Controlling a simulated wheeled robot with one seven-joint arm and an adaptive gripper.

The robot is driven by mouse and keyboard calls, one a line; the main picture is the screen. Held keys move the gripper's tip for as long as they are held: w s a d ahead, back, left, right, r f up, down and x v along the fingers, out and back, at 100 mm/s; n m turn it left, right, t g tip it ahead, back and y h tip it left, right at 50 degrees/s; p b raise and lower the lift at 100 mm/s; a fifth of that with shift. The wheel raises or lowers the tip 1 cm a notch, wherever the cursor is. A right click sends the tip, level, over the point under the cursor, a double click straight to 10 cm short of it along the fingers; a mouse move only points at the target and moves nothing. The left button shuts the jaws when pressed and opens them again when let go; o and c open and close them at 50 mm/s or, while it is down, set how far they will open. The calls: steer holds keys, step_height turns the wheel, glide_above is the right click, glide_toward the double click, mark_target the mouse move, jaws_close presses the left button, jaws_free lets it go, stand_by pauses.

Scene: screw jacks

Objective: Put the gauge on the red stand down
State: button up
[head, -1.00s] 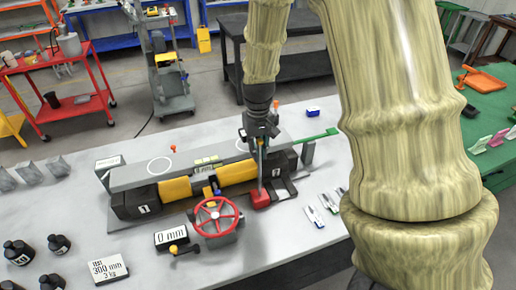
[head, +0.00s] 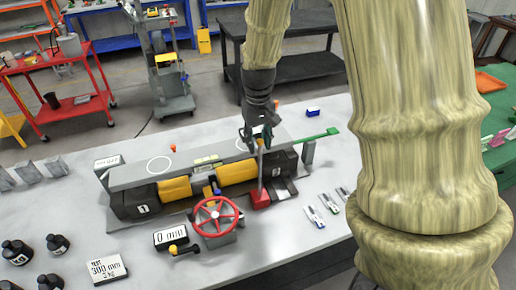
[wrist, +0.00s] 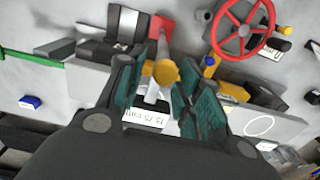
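The red stand (head: 261,198) is upright at the front right of the jack assembly, its base looking to rest on the bench beside the black end block. Its thin post rises toward my gripper (head: 257,134). In the wrist view the red base (wrist: 161,27) lies beyond the fingers. The round yellow part of the gauge (wrist: 165,72) and a white readout, seemingly 13.75 mm, show between my fingers (wrist: 158,92). My fingers are spread with teal pads on either side of the gauge. I cannot tell whether one pad still touches it.
The long jack assembly (head: 196,177) with yellow blocks lies behind. A red handwheel (head: 215,216) is left of the stand. A 0 mm display (head: 171,237) and a 300 mm block (head: 103,269) are at the front. Small clamps (head: 328,204) lie right; a green handle (head: 318,135) sticks out.

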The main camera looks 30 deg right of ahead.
step_height(320, 180, up, 8)
steer(key=b, duration=0.1)
steer(key=shift+r+b, duration=0.25)
steer(key=shift+b, duration=0.1)
stand_by(2.1)
